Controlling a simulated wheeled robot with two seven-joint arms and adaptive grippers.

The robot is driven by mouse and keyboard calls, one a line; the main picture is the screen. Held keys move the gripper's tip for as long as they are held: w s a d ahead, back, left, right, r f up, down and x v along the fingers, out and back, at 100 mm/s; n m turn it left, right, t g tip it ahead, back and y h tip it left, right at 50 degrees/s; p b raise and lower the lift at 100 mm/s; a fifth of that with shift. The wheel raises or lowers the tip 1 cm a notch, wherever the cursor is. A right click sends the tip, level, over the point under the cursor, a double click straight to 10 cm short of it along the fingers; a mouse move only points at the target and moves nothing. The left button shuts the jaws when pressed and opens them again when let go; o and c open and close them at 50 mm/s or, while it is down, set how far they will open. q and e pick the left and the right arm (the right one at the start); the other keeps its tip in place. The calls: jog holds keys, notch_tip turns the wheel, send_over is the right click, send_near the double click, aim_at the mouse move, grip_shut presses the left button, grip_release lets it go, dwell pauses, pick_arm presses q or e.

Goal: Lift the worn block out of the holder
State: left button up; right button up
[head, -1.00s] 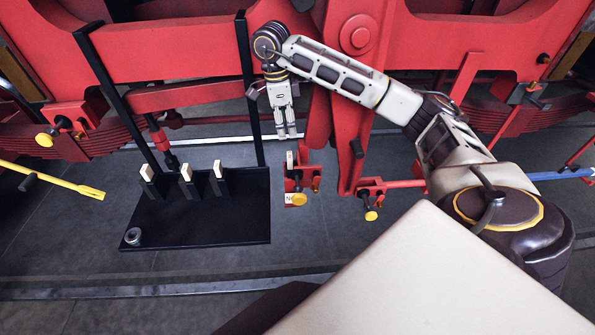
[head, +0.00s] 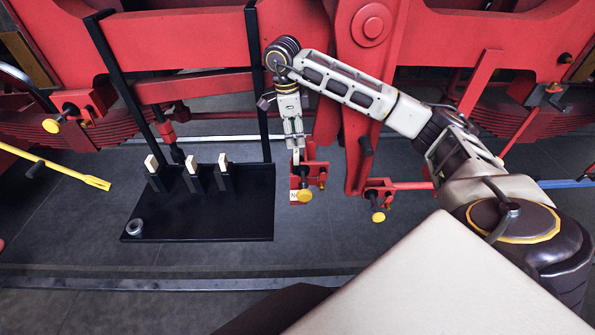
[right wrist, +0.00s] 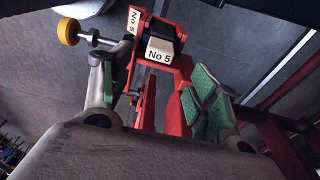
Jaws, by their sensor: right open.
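The worn block (right wrist: 160,47) is a small pale and dark piece marked "No 5", seated in the red holder (right wrist: 184,64) in the right wrist view. The holder also shows in the head view (head: 317,172), with a yellow knob (head: 305,195) on its front. My right gripper (head: 297,156) points down at the top of the holder. In the right wrist view my right gripper (right wrist: 150,78) is open, its green-padded fingers apart and the block beyond and between them. No contact with the block is clear. The block is mostly hidden in the head view. My left gripper is not in view.
A black tray (head: 250,226) with several upright posts topped by pale blocks (head: 193,163) stands left, a metal ring (head: 135,228) on its corner. Tall black bars (head: 258,80) rise behind it. Red locomotive parts (head: 365,95) crowd the back and right of the holder.

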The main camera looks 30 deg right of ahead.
aim_at(297, 150)
jog(key=shift+a+f+b, duration=0.1)
jog(key=shift+f+b, duration=0.7)
jog(key=shift+f, duration=0.65)
jog(key=shift+s+d+f+b, duration=0.1)
jog(key=shift+f+b, duration=0.2)
jog(key=shift+f, duration=0.3)
jog(key=shift+s+d+f+b, duration=0.1)
jog(key=shift+f+b, duration=0.2)
jog(key=shift+f, duration=0.3)
jog(key=shift+c, duration=0.3)
jog(key=shift+r, duration=0.1)
grip_shut()
